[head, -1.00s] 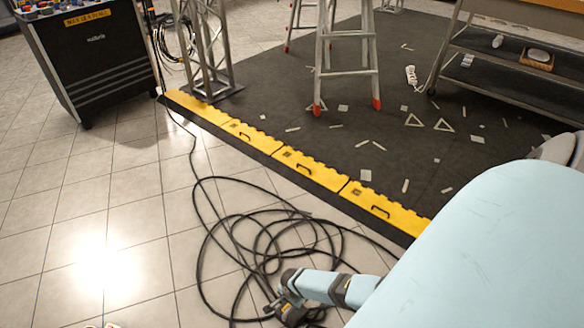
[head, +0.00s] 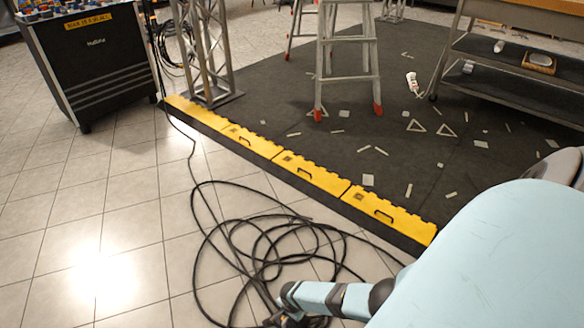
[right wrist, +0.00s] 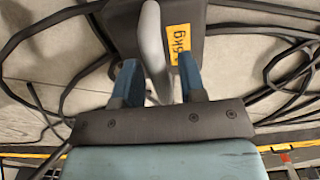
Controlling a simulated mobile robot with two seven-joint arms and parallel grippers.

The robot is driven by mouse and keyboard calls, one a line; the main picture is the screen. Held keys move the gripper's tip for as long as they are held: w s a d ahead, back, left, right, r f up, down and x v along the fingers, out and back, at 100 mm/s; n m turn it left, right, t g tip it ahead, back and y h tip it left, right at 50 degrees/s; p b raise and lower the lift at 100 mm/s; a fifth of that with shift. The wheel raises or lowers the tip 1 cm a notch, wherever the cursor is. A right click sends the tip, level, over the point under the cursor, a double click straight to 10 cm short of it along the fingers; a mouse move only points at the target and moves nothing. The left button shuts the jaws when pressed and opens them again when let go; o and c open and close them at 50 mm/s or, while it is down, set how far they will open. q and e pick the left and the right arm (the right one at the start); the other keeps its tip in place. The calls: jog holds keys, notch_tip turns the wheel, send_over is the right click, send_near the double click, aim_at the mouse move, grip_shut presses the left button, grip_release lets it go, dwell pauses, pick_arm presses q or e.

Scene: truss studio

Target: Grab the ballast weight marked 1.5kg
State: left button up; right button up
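In the right wrist view a dark grey weight block (right wrist: 215,20) carries a yellow label (right wrist: 180,43). The label is sideways and partly covered; I can read "5kg" on it, the rest is unclear. The weight's light grey handle (right wrist: 153,45) runs between the blue fingers of my right gripper (right wrist: 160,82). The fingers stand apart, with a gap between the handle and the right finger; the handle is close to the left one. In the head view my right gripper (head: 284,318) is at the bottom edge, over the cables, and the weight cannot be made out. My left gripper is not in view.
Black cable coils (head: 250,235) lie on the tiles around the right gripper and show in the right wrist view. A yellow-edged ramp (head: 310,175) borders the dark mat (head: 330,130). A stepladder (head: 347,60), truss tower (head: 205,50), black case (head: 90,60) and shelf cart (head: 520,60) stand beyond.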

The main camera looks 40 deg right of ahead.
grip_shut()
dwell(1.1)
jog(key=shift+w+r, duration=0.1)
